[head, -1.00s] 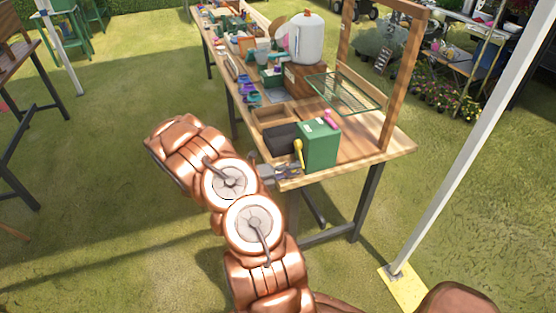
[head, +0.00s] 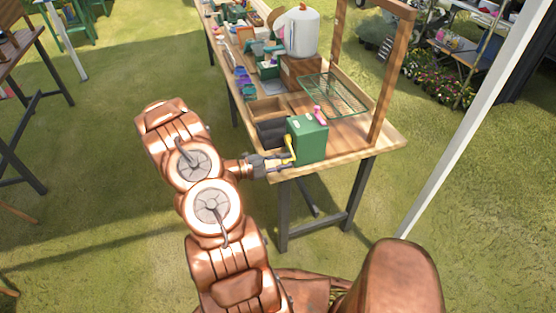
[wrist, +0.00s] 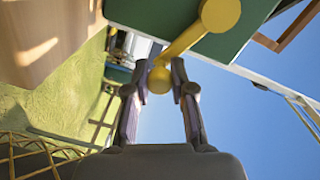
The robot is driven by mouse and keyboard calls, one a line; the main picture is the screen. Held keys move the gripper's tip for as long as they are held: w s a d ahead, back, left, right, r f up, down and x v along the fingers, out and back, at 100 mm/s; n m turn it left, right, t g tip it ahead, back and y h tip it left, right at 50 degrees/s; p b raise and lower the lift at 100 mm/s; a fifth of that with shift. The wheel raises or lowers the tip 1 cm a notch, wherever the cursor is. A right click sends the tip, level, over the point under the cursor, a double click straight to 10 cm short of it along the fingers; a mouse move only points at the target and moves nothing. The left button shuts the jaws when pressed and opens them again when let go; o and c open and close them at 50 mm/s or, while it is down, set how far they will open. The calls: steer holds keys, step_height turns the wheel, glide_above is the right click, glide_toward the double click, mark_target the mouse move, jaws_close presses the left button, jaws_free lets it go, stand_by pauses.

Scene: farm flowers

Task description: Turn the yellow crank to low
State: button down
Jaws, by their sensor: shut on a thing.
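The green box (head: 311,139) stands on the near end of the wooden table (head: 375,150). The yellow crank (head: 289,146) is on its left side, with its arm hanging mostly downward. My gripper (head: 281,163) reaches in from the left at the crank's lower end. In the wrist view, the crank's round hub (wrist: 221,13) is against the green box (wrist: 240,35), and its arm slants to the knob (wrist: 159,80). The two fingers of my gripper (wrist: 159,72) stand on either side of the knob end and are shut on it. The fingertips' contact is partly hidden.
A dark tray (head: 271,132) lies left of the box, with a wire rack (head: 334,94) behind it. A pink item (head: 320,115) is on the box top. A wooden post (head: 390,80) rises at right. Grass (head: 110,200) left of the table is clear.

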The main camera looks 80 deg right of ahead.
steer(key=shift+w+r, duration=0.1)
steer(key=c, duration=1.2)
jaws_free()
steer(key=shift+c, duration=0.2)
steer(key=v, duration=1.2)
